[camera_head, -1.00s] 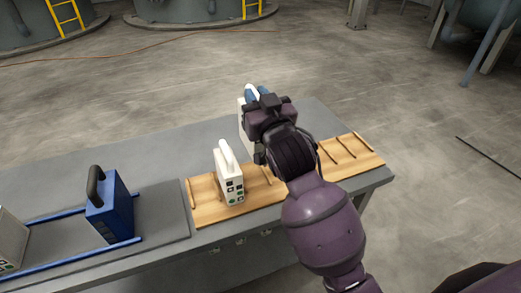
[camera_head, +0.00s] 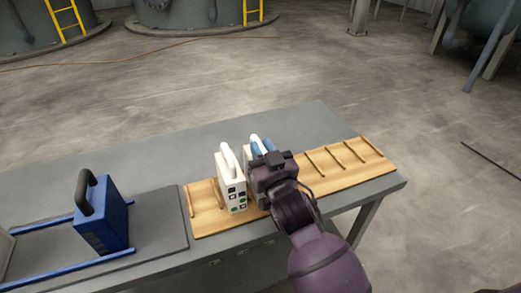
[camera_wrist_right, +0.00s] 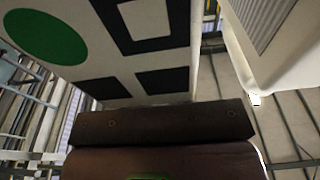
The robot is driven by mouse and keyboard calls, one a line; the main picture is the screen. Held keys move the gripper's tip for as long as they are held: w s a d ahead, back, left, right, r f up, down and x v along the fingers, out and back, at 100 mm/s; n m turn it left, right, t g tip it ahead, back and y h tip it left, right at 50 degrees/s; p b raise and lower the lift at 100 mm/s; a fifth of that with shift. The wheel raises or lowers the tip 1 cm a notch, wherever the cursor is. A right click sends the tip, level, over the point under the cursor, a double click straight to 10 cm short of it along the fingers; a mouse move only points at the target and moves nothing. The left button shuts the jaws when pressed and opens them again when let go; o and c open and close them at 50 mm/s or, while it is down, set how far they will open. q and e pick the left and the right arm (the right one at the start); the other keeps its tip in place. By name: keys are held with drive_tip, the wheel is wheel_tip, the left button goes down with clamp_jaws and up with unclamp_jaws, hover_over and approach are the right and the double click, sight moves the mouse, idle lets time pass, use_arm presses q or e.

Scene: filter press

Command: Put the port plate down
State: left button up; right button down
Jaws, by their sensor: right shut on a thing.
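My right gripper (camera_head: 262,150) is shut on a white plate, taken to be the port plate (camera_head: 248,158), mostly hidden behind the gripper. Blue and white parts show at its top. It is over or on the wooden slotted rack (camera_head: 208,224), just right of another upright white plate (camera_head: 234,192) with a loop handle and dark and green marks; whether it touches the rack is hidden. In the right wrist view a white face with black squares and a green circle (camera_wrist_right: 45,37) is close to the gripper. My left gripper is not in view.
A blue plate (camera_head: 112,222) with a black handle stands between blue rails (camera_head: 65,268) on a grey mat at the left. The rack's slots right of my gripper are empty. The grey table (camera_head: 120,160) behind the rack is clear.

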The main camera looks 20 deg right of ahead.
drive_tip(key=shift+r, duration=0.1)
drive_tip(key=c, duration=1.5)
unclamp_jaws()
drive_tip(key=shift+f, duration=0.2)
drive_tip(key=o, duration=0.4)
drive_tip(key=shift+r, duration=0.2)
drive_tip(key=shift+s+f, duration=0.15)
drive_tip(key=shift+s, duration=0.25)
drive_tip(key=s, duration=0.3)
drive_tip(key=s+f, duration=0.1)
drive_tip(key=s, duration=0.7)
drive_tip(key=shift+s+d+f, duration=0.1)
drive_tip(key=shift+d+f, duration=0.1)
drive_tip(key=shift+f, duration=0.1)
